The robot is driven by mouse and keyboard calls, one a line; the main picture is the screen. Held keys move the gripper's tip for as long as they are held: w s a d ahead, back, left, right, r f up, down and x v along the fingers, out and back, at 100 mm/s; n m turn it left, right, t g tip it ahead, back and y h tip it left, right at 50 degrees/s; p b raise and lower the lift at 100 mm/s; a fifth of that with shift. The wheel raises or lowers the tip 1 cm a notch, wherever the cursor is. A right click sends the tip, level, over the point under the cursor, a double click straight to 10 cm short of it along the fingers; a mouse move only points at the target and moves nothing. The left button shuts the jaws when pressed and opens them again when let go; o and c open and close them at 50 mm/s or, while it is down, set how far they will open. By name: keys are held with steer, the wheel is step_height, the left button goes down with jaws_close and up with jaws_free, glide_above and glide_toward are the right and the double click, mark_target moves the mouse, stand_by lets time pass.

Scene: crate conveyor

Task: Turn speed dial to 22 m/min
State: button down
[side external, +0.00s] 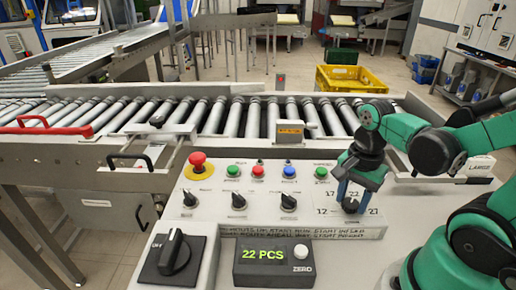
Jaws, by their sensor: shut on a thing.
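The speed dial (350,207) is a small dark knob at the right end of the pale control panel, with printed numbers such as 17 around it. My gripper (350,196) points down over the dial, with its blue fingers shut on the knob. The fingers cover much of the knob, so its pointer and exact setting cannot be read.
The control panel (215,222) also carries a red emergency button (197,161), several coloured buttons and black rotary knobs. In front stand a large black switch (174,252) and a counter box (272,262) reading "22 PCS". The roller conveyor (232,117) runs behind; a yellow crate (350,86) stands beyond.

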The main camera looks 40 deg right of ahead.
mark_target(351, 203)
steer(key=shift+c, duration=1.8)
jaws_free()
steer(key=shift+r, duration=0.1)
steer(key=shift+r, duration=2.7)
steer(key=w+a+r+n+t, duration=0.2)
steer(key=w+a+n+t, duration=0.4)
steer(key=n, duration=1.1)
steer(key=shift+w+a+r+t, duration=0.2)
steer(key=shift+w+t, duration=0.4)
steer(key=shift+w, duration=0.4)
